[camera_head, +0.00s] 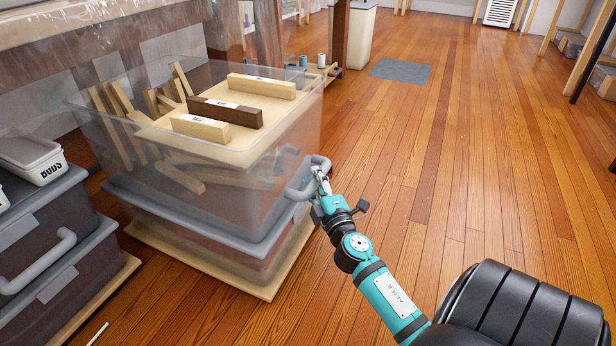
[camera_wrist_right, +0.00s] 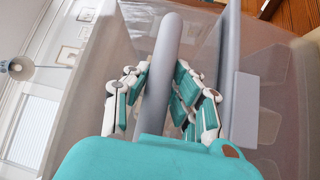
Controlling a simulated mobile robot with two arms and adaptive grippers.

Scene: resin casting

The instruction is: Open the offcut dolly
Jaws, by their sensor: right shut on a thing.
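The offcut dolly (camera_head: 142,232) is a stack of clear and grey bins on a low wooden base. Its clear top bin holds wooden offcuts (camera_head: 182,178), and several wood blocks (camera_head: 262,86) lie on a pale board at the top. A grey loop handle (camera_head: 296,193) sticks out on its right side. My right gripper (camera_head: 321,180) is at this handle. In the right wrist view the handle (camera_wrist_right: 160,75) runs between the fingers of the gripper (camera_wrist_right: 158,95), which are closed around it. My left gripper is in neither view.
A second stack of grey bins (camera_head: 40,235) with its own handle stands close on the left, a white tub (camera_head: 32,158) on it. A workbench (camera_head: 100,25) is behind. Small spools (camera_head: 321,60) stand behind the dolly. The wooden floor (camera_head: 470,150) to the right is clear.

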